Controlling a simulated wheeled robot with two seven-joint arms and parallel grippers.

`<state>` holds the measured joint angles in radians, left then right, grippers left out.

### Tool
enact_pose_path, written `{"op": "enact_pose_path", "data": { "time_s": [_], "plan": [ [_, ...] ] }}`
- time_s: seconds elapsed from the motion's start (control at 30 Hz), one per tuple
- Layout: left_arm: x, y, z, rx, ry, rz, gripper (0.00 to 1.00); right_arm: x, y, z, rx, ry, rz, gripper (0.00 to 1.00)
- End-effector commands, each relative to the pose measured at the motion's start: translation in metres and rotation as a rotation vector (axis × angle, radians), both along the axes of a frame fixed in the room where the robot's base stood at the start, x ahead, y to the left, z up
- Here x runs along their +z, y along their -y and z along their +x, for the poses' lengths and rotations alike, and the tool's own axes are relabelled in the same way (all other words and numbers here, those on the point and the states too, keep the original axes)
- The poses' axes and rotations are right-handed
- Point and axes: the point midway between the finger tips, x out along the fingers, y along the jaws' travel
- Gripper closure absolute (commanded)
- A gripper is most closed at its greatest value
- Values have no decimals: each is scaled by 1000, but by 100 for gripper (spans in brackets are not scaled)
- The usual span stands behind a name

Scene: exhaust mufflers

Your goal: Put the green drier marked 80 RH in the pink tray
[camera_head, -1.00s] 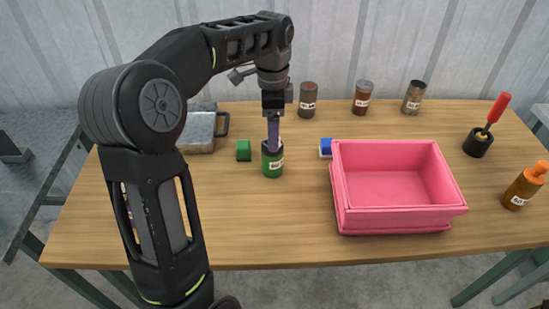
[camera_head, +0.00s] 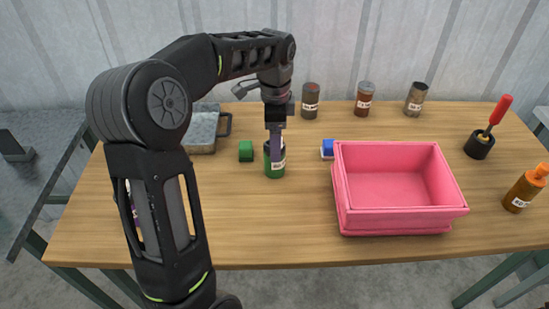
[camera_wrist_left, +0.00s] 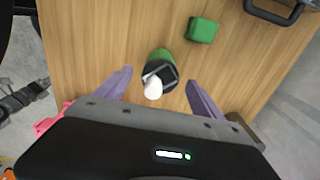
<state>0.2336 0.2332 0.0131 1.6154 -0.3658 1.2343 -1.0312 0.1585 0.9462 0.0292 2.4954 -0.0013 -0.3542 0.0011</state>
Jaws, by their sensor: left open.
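The green drier (camera_head: 275,168) is a green cylinder with a dark top and a white label, upright on the wooden table left of the pink tray. The label is too small to read. In the left wrist view the drier (camera_wrist_left: 160,58) shows a white knob on its dark top. My left gripper (camera_head: 275,143) is over it, pointing down. The pink tray (camera_head: 400,221) is empty. My right gripper is not in view.
A green cube (camera_head: 246,151) lies left of the drier and a blue block (camera_head: 327,148) right of it. A metal pan (camera_head: 203,130) is behind. Several jars, including a red-brown one (camera_head: 364,98), line the back. An orange bottle (camera_head: 523,188) stands at right.

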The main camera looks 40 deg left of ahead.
Motion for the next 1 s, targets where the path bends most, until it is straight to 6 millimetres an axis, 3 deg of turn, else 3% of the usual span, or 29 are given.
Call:
{"op": "enact_pose_path", "data": {
  "time_s": [0.33,0.93,1.0],
  "plan": [
    [-44,0,-1,-1,-2,-1,23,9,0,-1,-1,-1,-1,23],
    [-45,0,-1,0,-1,-1,23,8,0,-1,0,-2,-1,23],
    [-45,0,-1,0,-1,-1,27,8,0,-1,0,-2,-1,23]
  ]
}}
